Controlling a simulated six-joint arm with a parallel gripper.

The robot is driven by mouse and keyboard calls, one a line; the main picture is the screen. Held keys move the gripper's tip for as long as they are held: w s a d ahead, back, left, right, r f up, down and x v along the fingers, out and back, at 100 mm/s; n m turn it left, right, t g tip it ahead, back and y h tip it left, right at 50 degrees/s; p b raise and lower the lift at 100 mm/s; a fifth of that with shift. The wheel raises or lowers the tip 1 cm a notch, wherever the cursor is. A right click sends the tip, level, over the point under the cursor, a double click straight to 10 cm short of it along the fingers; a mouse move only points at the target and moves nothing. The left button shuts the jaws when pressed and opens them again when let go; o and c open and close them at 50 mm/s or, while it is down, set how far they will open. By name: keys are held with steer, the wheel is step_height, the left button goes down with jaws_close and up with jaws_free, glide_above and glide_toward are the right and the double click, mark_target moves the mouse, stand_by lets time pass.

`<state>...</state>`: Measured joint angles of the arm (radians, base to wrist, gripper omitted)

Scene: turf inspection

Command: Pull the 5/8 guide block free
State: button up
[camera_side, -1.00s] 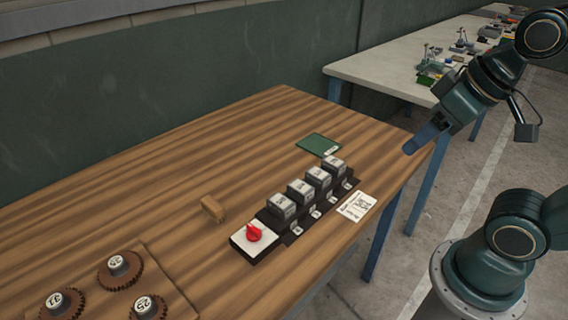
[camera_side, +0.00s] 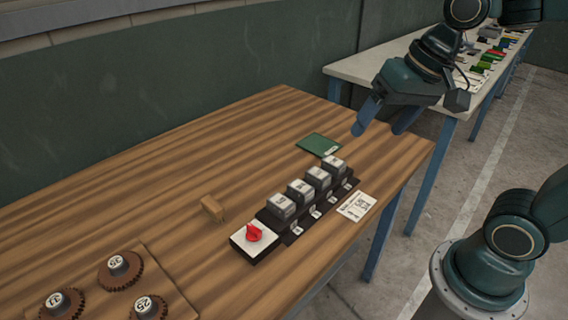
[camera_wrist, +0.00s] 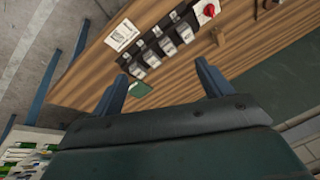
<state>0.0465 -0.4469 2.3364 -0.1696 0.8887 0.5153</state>
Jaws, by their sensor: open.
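Several grey guide blocks with pale labelled tops stand in a row on a dark rack (camera_side: 262,218) on the wooden table. The nearest block (camera_side: 281,206) is by the red knob, and the farthest block (camera_side: 334,164) is by the green card. The labels are too small to read, so I cannot tell which is the 5/8 block. My gripper (camera_side: 388,130) is open and empty, above the table's far right part, apart from the row. In the wrist view the row, with one block (camera_wrist: 151,59), lies beyond my open fingers (camera_wrist: 162,85).
A white box with a red knob (camera_side: 254,233) sits at the row's near end. A printed card (camera_side: 357,207) lies right of the rack, a green card (camera_side: 318,144) behind it. A wooden block (camera_side: 212,208) and numbered gears (camera_side: 119,270) are left. The table's back left is clear.

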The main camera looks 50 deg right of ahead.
steer(key=w+a+f+m+g+y, duration=0.2)
steer(key=w+f+m, duration=0.2)
steer(key=w+m, duration=0.4)
steer(key=m+g+y, duration=0.1)
steer(key=m+g, duration=0.1)
steer(key=m, duration=0.3)
glide_toward(283, 199)
steer(key=shift+d+v, duration=0.25)
steer(key=shift+v, duration=1.65)
steer(key=shift+f+y, duration=0.2)
steer(key=shift+y, duration=0.1)
steer(key=shift+x, duration=6.8)
steer(key=c, duration=1.1)
steer(key=shift+o, duration=0.2)
